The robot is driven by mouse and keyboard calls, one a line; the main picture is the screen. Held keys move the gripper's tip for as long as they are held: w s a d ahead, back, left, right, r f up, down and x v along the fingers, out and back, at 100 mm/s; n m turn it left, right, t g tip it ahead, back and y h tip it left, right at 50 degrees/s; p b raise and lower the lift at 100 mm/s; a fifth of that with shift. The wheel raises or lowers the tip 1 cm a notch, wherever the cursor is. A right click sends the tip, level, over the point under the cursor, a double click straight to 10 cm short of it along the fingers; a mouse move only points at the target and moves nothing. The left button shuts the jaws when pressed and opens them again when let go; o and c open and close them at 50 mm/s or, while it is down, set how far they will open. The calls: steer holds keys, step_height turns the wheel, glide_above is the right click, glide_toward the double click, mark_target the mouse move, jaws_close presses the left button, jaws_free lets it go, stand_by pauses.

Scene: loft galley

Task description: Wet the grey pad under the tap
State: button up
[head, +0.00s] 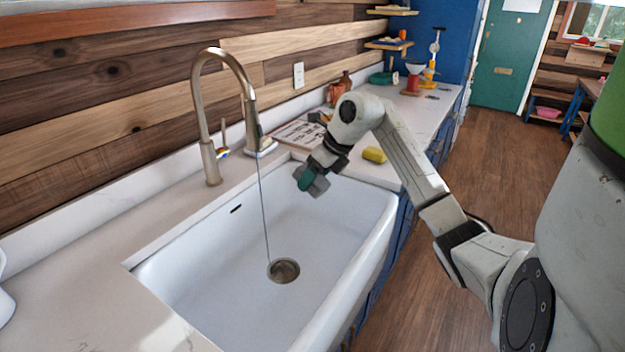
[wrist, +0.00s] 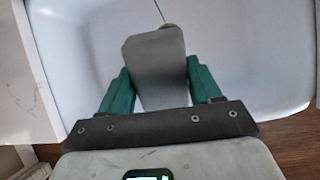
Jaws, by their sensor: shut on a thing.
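The grey pad (head: 321,186) is held between the teal fingers of my gripper (head: 311,181), over the far right part of the white sink (head: 215,265). In the wrist view the pad (wrist: 155,62) stands out past the fingertips of my gripper (wrist: 158,78), with a finger on each side. The metal tap (head: 215,110) arches over the sink from the left. A thin stream of water (head: 263,215) falls from its spout to the drain (head: 283,270). The pad is to the right of the stream, apart from it in the head view.
A yellow sponge (head: 374,155) lies on the counter (head: 385,175) beyond the sink. A flat printed thing (head: 298,134) lies behind the tap, near an orange-brown mug (head: 336,94). The sink basin is otherwise empty. Wooden floor (head: 480,165) is open at the right.

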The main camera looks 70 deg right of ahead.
steer(key=w+d+f+b, duration=0.1)
steer(key=w+f, duration=0.1)
steer(key=w, duration=1.1)
steer(key=shift+w+d+f, duration=0.2)
steer(key=shift+d+f, duration=0.1)
steer(key=shift+d, duration=0.15)
stand_by(0.7)
steer(key=shift+d, duration=0.45)
steer(key=shift+a, duration=0.15)
steer(key=shift+a, duration=0.45)
steer(key=s+a+p, duration=0.1)
steer(key=s+p, duration=0.1)
steer(key=s, duration=0.6)
stand_by(0.6)
